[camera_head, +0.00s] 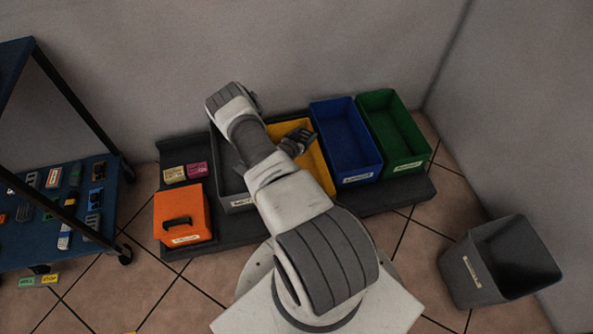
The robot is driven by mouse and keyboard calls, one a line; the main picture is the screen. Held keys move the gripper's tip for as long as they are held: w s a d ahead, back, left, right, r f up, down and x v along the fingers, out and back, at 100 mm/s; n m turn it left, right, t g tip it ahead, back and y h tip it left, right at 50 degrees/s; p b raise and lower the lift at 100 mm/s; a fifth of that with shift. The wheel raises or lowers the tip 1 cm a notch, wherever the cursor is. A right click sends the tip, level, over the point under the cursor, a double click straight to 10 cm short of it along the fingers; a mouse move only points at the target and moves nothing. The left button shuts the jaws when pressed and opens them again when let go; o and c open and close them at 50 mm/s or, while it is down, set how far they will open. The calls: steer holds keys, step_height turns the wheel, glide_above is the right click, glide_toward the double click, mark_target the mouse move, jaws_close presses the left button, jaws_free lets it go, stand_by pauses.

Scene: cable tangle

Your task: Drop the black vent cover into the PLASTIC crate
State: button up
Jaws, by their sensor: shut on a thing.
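My gripper (297,140) is above the yellow crate (318,160), near its upper left part. It is shut on a small dark thing, which looks like the black vent cover; it blends with the dark fingers, so its outline is unclear. Four crates stand in a row on a dark platform: a grey crate (238,204), mostly hidden behind my arm, the yellow one, a blue crate (347,140) and a green crate (394,131). Each visible front label is too small to read, so I cannot tell which says PLASTIC.
An orange box (182,217) with a black handle stands left of the grey crate, below yellow and pink blocks (185,172). A blue cart shelf (55,235) with several small parts is at far left. A dark bin (500,263) stands on the tiled floor at right.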

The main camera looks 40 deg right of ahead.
step_height(320, 180, down, 6)
steer(key=b, duration=0.3)
steer(key=shift+r+b, duration=0.15)
steer(key=shift+b, duration=0.15)
steer(key=o, duration=1.4)
steer(key=shift+c, duration=0.2)
steer(key=p+v, duration=0.6)
steer(key=v, duration=1.1)
steer(key=shift+a+r, duration=0.15)
steer(key=shift+a, duration=0.05)
